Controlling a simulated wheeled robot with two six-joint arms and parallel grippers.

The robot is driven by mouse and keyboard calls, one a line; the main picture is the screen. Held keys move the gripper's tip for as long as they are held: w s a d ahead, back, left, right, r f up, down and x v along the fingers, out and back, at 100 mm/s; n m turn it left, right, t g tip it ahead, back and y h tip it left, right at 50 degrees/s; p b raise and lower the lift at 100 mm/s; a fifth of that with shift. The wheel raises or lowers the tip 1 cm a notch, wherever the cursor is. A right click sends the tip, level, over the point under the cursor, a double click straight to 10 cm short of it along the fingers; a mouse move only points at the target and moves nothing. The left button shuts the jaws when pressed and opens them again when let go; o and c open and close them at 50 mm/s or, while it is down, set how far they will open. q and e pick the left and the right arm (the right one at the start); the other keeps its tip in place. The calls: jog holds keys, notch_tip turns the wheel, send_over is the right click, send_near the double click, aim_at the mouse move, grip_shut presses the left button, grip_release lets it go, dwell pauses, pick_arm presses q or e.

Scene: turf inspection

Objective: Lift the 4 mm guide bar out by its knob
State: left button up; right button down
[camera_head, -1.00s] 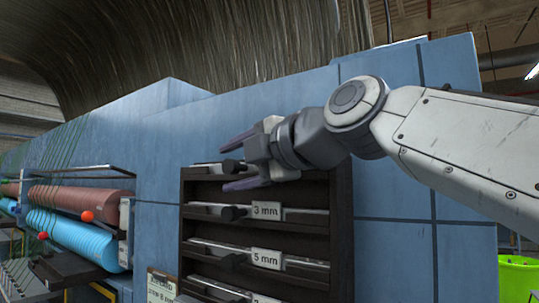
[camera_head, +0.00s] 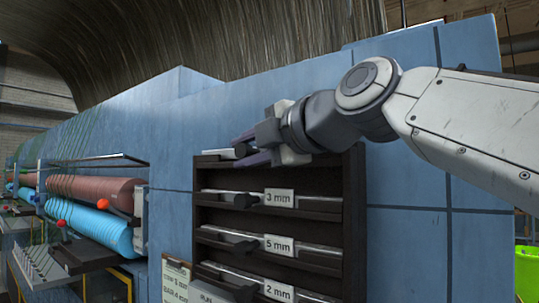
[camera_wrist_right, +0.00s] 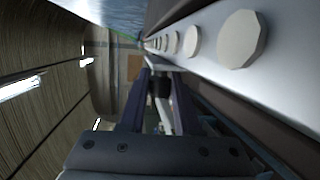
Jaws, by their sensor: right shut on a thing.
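A dark rack (camera_head: 353,200) on the blue panel holds flat metal bars with dark knobs. Lower slots show a 3 mm bar (camera_head: 320,202), a 5 mm bar (camera_head: 318,252) and a 2 mm label (camera_head: 279,291). The top slot's bar (camera_head: 212,155) is mostly covered by my right gripper (camera_head: 243,149), and its label is hidden, so I cannot read 4 mm. The right gripper is shut on that bar's dark knob, which also shows between the fingers in the wrist view (camera_wrist_right: 160,86). The bar still appears at the top slot. My left gripper is out of view.
A clipboard (camera_head: 177,282) hangs at the rack's lower left. Rollers, one brownish red (camera_head: 85,189) and one blue (camera_head: 100,230), stand farther left. A green bin (camera_head: 528,270) is at the lower right. The blue panel (camera_head: 405,190) right of the rack is bare.

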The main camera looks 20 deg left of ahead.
jog(key=shift+r, duration=0.75)
notch_tip(320, 180, up, 2)
jog(key=s+d+r, duration=0.3)
jog(key=d+r, duration=0.4)
jog(key=d, duration=0.4)
jog(key=shift+s+p, duration=0.35)
jog(key=shift+p, duration=0.1)
